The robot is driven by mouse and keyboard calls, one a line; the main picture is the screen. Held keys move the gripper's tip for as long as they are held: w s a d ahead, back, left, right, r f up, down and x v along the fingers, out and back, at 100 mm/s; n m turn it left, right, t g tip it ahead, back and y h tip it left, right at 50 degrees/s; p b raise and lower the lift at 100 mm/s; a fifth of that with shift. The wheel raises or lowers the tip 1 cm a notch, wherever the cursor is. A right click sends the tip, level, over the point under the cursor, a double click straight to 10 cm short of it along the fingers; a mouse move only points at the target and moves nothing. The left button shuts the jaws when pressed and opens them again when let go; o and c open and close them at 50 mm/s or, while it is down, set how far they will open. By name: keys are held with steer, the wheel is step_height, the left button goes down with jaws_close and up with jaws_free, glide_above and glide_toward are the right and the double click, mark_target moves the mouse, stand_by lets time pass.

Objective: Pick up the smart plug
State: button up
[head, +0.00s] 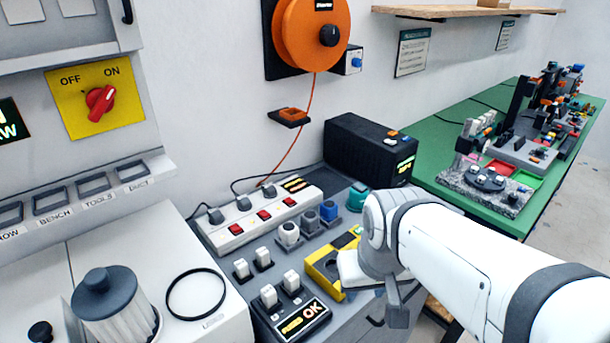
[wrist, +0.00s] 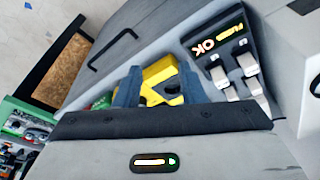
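I cannot tell for certain which piece is the smart plug. A row of small plug-like pieces stands in dark holders beside the power strip: a white one (head: 289,233), a grey-white one (head: 308,219) and a blue one (head: 329,210). A teal piece (head: 358,194) lies beyond them. My gripper (wrist: 160,76) is open, with its two blue-grey fingers apart and nothing seen held. It is over the yellow-and-black device (head: 325,266), which shows beyond and between the fingers in the wrist view (wrist: 162,70).
The power strip (head: 262,216) has red switches and plugged cords. The black panel marked OK (head: 303,319) has white switches and stands near the front; it also shows in the wrist view (wrist: 213,50). A black box (head: 370,150) stands behind. A filter (head: 108,300) stands left.

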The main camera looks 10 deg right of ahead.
steer(key=shift+o, duration=0.4)
steer(key=shift+o, duration=0.7)
steer(key=shift+w+d+r, duration=0.1)
steer(key=shift+w, duration=0.05)
steer(key=shift+o, duration=0.3)
steer(key=w+r+m+p, duration=0.2)
steer(key=w+r+m, duration=0.1)
steer(key=w+m, duration=0.4)
steer(key=shift+w+d+r, duration=0.15)
steer(key=shift+w+d, duration=0.1)
steer(key=shift+w, duration=0.65)
steer(key=m+g+p, duration=0.1)
steer(key=m+p, duration=0.5)
steer(key=m, duration=1.6)
glide_above(329, 204)
steer(key=shift+y, duration=0.4)
steer(key=f, duration=0.6)
steer(key=shift+s+d+f, duration=0.15)
steer(key=shift+d+f, duration=0.05)
steer(key=shift+f, duration=0.15)
steer(key=shift+w+f, duration=0.2)
steer(key=shift+f, duration=0.1)
steer(key=f+p, duration=0.1)
steer(key=f, duration=0.2)
steer(key=f+p, duration=0.1)
steer(key=f, duration=0.3)
steer(key=shift+a+f, duration=0.2)
steer(key=shift+f, duration=0.05)
